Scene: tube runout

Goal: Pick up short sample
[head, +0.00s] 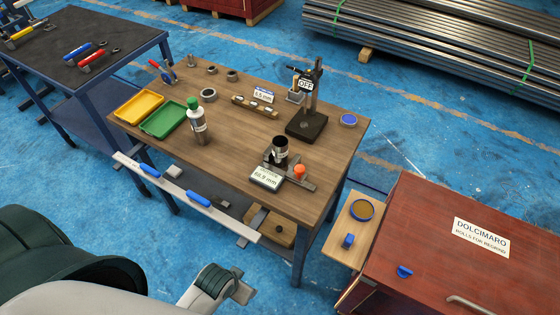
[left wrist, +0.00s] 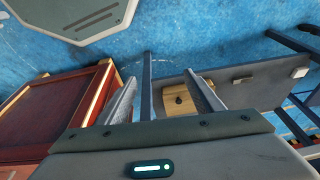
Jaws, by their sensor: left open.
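A short dark tube (head: 280,146) stands upright at a small grey fixture (head: 300,182) with an orange knob, near the right front of the wooden workbench (head: 240,128). Several short metal rings, one of them (head: 208,95) near the bench's middle, lie towards the back left; no label tells which piece is the short sample. My left gripper (head: 240,292) is low in front of the bench, well apart from all of these. In the left wrist view its two fingers (left wrist: 160,78) are spread with nothing between them. My right gripper is out of view.
A display (head: 266,178) lies before the tube. A gauge stand (head: 307,122), a green-capped bottle (head: 197,122) and yellow (head: 139,106) and green (head: 163,119) trays occupy the bench. A white front rail (head: 180,192) and a red cabinet (head: 450,240) border the space near my arm.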

